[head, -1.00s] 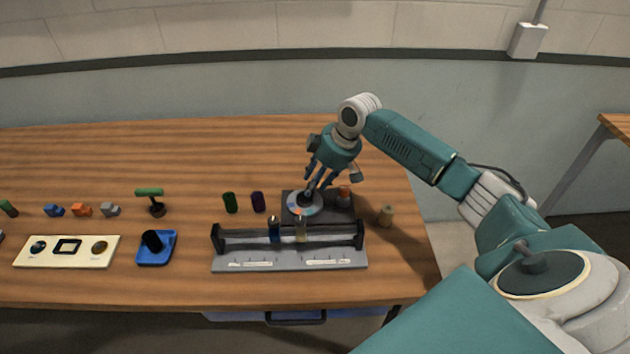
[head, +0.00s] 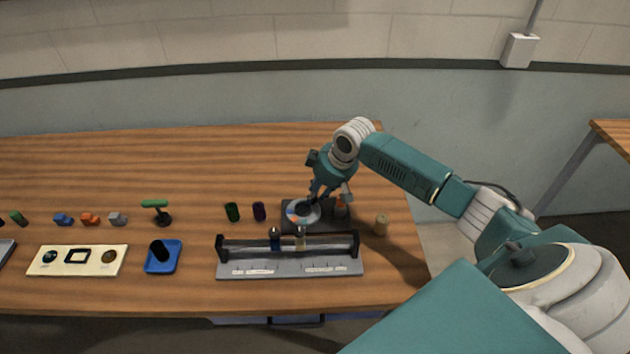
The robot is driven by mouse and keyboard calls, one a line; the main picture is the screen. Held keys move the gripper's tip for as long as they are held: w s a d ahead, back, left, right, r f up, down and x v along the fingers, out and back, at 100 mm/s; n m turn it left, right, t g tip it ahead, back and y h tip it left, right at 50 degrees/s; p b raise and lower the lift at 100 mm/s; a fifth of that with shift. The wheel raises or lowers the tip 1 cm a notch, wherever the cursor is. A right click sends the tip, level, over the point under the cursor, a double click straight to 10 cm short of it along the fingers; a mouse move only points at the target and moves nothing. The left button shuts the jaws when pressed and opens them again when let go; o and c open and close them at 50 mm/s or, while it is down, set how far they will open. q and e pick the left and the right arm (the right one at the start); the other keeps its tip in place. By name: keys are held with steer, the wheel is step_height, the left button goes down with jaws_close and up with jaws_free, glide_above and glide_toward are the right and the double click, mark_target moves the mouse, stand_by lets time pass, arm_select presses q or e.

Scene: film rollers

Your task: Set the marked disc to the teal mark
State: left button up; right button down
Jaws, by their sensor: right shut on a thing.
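The marked disc (head: 295,217) is a pale blue and white dial with a small orange patch at its lower left. It lies on a dark block (head: 290,226) behind the grey rail fixture. A dark knob stands at the disc's middle, partly hidden by my fingers. My right gripper (head: 311,199) reaches down from behind and is shut on the knob. A teal mark is too small to make out. My left gripper is not in view.
The grey rail fixture (head: 290,268) with two small sliders stands in front of the block.

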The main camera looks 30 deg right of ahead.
steer(key=shift+s+a+f+m+p, duration=0.3)
steer(key=shift+s+a+p, duration=0.1)
steer(key=shift+s+p, duration=0.1)
steer(key=shift+f, duration=0.15)
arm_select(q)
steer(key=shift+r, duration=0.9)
arm_select(e)
steer(key=c, duration=1.6)
jaws_free()
steer(key=shift+c, duration=0.2)
steer(key=shift+w+d+r, duration=0.1)
steer(key=shift+w+r, duration=0.1)
steer(key=shift+r, duration=0.1)
